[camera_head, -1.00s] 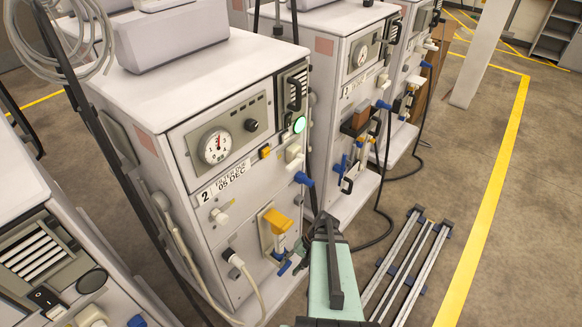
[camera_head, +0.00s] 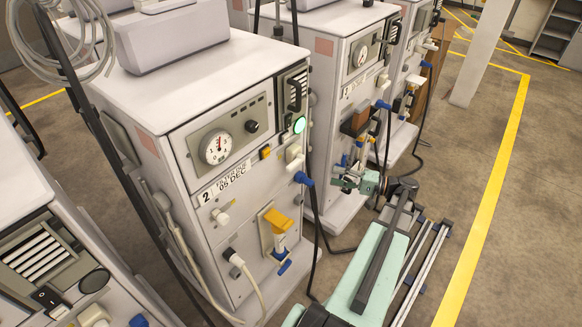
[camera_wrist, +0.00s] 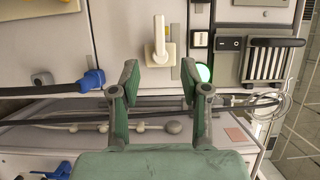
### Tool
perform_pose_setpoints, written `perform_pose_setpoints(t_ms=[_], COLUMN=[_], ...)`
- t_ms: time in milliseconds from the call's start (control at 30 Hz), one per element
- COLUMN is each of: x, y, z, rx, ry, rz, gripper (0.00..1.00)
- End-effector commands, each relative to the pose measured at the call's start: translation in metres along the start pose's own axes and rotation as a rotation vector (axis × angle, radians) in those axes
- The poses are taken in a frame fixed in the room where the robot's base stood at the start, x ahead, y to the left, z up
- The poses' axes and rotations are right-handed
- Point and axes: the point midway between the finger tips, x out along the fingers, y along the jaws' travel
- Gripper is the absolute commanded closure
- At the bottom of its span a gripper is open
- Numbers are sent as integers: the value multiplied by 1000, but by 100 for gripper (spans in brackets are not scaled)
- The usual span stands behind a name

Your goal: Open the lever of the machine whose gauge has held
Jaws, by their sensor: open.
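The near machine (camera_head: 150,130) carries a "2" label, a round gauge (camera_head: 217,148) with its needle roughly upright, and a yellow-topped fitting (camera_head: 277,219) low on its front. The machine behind it (camera_head: 335,85) has a similar gauge (camera_head: 361,53), too small to read. My gripper (camera_head: 350,183) is near that second machine's lower front in the head view. In the wrist view my gripper (camera_wrist: 160,85) is open and empty. A white lever (camera_wrist: 159,40) on a pale plate lies ahead between the fingers, apart from them. I cannot tell which machine this panel belongs to.
Dark cables hang between the machines. Floor rails (camera_head: 425,260) lie right of them, with open floor beyond.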

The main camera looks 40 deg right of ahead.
Motion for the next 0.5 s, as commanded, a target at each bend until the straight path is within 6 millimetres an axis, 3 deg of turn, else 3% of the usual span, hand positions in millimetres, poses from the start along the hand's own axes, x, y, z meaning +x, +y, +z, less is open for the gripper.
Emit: perform_pose_setpoints(t_ms=[500], x=[97], y=[-2], z=[1], rx=[4], ry=[-4], rz=[3], gripper=[54])
